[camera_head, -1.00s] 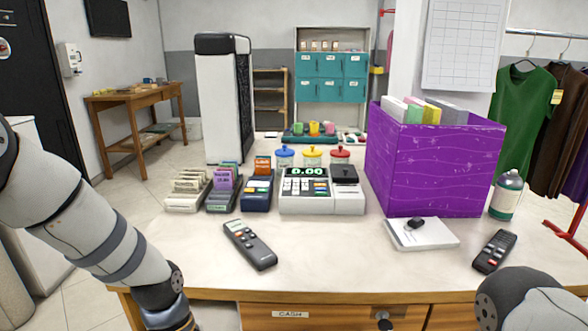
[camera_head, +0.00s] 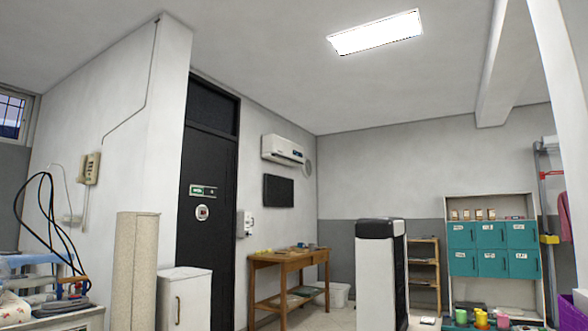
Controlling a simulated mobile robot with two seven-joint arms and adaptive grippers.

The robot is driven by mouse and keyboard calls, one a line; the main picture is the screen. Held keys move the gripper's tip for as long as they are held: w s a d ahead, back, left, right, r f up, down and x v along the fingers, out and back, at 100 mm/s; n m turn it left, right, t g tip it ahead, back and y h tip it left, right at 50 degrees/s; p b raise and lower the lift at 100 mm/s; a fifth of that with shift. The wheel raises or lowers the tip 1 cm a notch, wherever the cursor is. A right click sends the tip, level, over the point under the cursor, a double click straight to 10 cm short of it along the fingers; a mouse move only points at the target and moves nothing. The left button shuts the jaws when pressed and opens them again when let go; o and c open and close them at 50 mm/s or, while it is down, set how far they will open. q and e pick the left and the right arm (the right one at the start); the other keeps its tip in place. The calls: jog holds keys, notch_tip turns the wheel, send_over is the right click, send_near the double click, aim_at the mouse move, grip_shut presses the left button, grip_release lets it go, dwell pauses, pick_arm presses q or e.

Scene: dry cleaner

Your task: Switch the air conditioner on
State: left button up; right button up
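The air conditioner (camera_head: 282,150) is a white wall unit mounted high on the wall, to the right of the black door and above a dark panel (camera_head: 278,191). A small dark display shows on its front; whether it is running cannot be told. The counter with the two dark remotes is out of this view. Neither of my grippers shows in the view.
A wooden table (camera_head: 290,259) stands below the air conditioner. A white cabinet (camera_head: 184,297) and a beige column (camera_head: 136,270) stand at left.

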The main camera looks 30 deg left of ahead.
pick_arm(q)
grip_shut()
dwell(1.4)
